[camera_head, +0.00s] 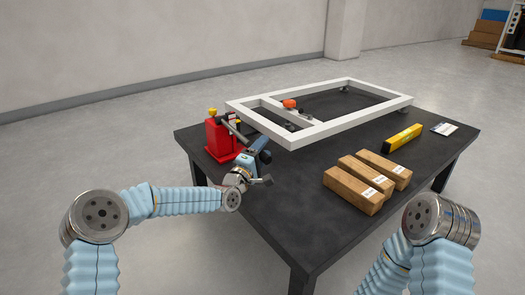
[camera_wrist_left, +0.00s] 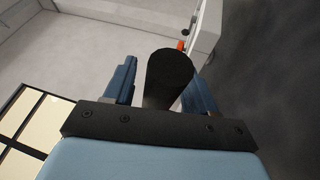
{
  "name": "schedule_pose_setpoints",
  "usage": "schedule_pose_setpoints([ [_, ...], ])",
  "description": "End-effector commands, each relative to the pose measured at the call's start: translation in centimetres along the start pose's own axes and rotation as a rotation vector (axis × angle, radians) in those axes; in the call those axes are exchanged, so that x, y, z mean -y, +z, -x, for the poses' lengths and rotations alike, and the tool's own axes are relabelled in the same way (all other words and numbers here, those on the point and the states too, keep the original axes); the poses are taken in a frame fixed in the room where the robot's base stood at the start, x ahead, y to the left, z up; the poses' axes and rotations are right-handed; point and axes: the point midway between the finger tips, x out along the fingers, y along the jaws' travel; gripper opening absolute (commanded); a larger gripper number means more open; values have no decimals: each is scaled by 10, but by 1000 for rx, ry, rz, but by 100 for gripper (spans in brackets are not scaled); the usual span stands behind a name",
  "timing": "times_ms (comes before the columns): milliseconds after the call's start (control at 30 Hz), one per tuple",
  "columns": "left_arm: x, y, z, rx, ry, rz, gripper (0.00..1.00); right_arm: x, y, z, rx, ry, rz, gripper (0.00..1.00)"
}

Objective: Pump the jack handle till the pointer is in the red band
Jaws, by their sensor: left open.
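In the left wrist view the round black handle end (camera_wrist_left: 168,70) lies between the two blue fingers of the left gripper (camera_wrist_left: 163,88). The fingers are open, with a gap at least on the left side of the handle. The pointer and red band are too small or hidden to make out. My right gripper is out of view.
The white frame (camera_head: 345,84) spans the back of the table (camera_head: 290,205), with an orange-and-black tool (camera_head: 289,103) by it. The front left tabletop is clear.

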Motion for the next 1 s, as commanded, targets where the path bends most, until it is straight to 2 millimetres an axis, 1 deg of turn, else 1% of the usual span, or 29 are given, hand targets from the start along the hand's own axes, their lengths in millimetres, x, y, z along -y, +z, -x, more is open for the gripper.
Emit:
schedule_pose_setpoints([
  [67,0,0,0,0,0,0,56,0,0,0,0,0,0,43],
  [100,0,0,0,0,0,0,54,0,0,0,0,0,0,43],
  [367,0,0,0,0,0,0,14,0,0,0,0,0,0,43],
  [400,0,0,0,0,0,0,8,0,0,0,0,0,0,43],
  [467,0,0,0,0,0,0,0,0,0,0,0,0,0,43],
  [767,-4,0,0,-2,-3,9,0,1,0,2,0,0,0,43],
  [867,-11,0,-2,-8,-12,31,0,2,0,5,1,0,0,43],
  [1000,-29,0,-5,-20,-38,91,0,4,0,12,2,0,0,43],
])
